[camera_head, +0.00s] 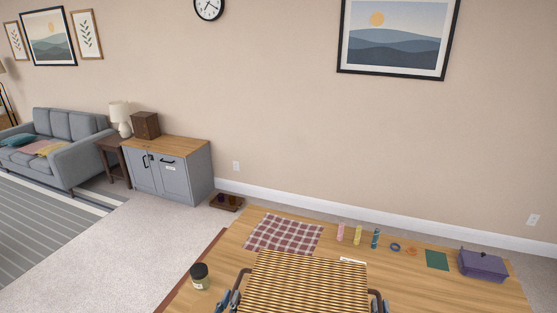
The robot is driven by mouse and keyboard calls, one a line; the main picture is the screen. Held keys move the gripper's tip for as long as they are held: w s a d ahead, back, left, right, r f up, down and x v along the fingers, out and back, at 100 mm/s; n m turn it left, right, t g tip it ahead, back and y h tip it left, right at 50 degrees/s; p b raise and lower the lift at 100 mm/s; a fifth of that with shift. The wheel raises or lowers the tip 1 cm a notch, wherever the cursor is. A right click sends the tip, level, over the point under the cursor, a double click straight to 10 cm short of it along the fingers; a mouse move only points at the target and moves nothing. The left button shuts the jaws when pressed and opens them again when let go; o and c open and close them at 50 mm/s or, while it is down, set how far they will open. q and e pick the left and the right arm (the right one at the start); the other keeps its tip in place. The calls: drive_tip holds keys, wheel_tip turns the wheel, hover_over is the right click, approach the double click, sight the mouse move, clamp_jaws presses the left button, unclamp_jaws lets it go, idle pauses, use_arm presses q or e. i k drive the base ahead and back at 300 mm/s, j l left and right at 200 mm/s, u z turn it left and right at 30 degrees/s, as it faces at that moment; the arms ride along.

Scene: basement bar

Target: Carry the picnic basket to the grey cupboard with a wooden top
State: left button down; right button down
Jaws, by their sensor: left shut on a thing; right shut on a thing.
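The picnic basket (308,282) is at the bottom middle, with a woven striped tan and brown lid and dark handles at its sides. My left gripper (230,299) is shut on its left handle. My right gripper (379,304) is shut on its right handle, partly cut off by the frame edge. I cannot tell whether the basket rests on the table or is just above it. The grey cupboard (185,178) with a wooden top (175,147) stands against the wall at the left; a dark brown box (145,125) sits on its top's left part.
The wooden table (215,270) holds a jar (200,276), a checked cloth (284,233), several small items and a purple box (482,265). A low dark tray (226,202) lies beyond it. Carpet (130,240) is clear before the cupboard. A lamp (120,116) and sofa (60,160) stand left.

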sight(176, 143)
drive_tip(key=j+u, duration=0.1)
drive_tip(key=u, duration=2.5)
drive_tip(key=i, duration=0.9)
drive_tip(key=i+z, duration=0.3)
drive_tip(key=i, duration=0.2)
drive_tip(key=i+j+z, duration=0.1)
drive_tip(key=i+z, duration=0.15)
drive_tip(key=i, duration=0.3)
drive_tip(key=i+l+z, duration=0.1)
drive_tip(key=i+z, duration=0.25)
drive_tip(key=i, duration=0.2)
drive_tip(key=i+j+z, duration=0.1)
drive_tip(key=i+z, duration=0.3)
drive_tip(key=i, duration=0.15)
drive_tip(key=i+z, duration=0.3)
drive_tip(key=i, duration=1.05)
drive_tip(key=i+j, duration=0.1)
drive_tip(key=i, duration=1.35)
